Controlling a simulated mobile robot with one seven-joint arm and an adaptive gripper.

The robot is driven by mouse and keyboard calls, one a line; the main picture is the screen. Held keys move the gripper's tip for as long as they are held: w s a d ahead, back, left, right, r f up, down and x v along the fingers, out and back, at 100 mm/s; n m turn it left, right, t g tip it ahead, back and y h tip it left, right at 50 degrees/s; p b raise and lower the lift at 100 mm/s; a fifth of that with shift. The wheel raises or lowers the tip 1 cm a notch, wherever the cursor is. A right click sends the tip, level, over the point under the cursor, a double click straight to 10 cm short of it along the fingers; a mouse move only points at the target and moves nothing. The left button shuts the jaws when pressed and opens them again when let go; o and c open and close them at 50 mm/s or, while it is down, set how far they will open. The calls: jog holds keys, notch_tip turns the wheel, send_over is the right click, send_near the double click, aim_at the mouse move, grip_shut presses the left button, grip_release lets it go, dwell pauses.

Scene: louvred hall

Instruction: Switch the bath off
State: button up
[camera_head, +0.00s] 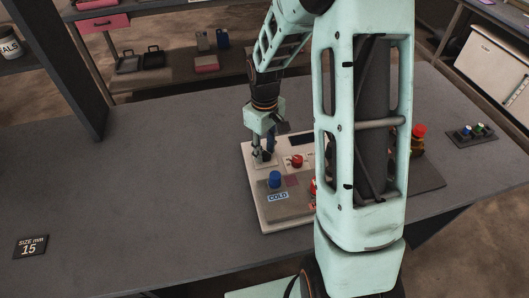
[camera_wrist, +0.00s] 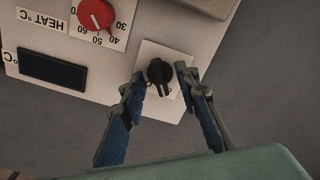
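The bath's control panel (camera_head: 257,205) is a pale box on the grey bench, partly hidden behind my arm. In the wrist view a small black rotary knob (camera_wrist: 159,71) sits on a white plate (camera_wrist: 150,52) at the panel's edge. My gripper (camera_head: 264,158) points down over that corner of the panel. In the wrist view my gripper's fingers (camera_wrist: 160,84) are spread, one on each side of the black knob, with small gaps showing. The red heat dial (camera_wrist: 96,14) and a dark display (camera_wrist: 53,68) lie nearby. The knob is hidden by my gripper in the head view.
A blue knob (camera_head: 275,179) marked COLD is on the panel's near part, with a red one partly hidden beside it. A red button (camera_head: 419,131) and a small switch box (camera_head: 471,134) stand to the right. The bench's left side is mostly clear, with a size sign (camera_head: 31,246).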

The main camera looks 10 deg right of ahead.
aim_at(264, 152)
notch_tip(264, 152, up, 6)
jog(key=p, duration=0.4)
jog(key=shift+r, duration=0.25)
notch_tip(264, 152, up, 12)
dwell(0.4)
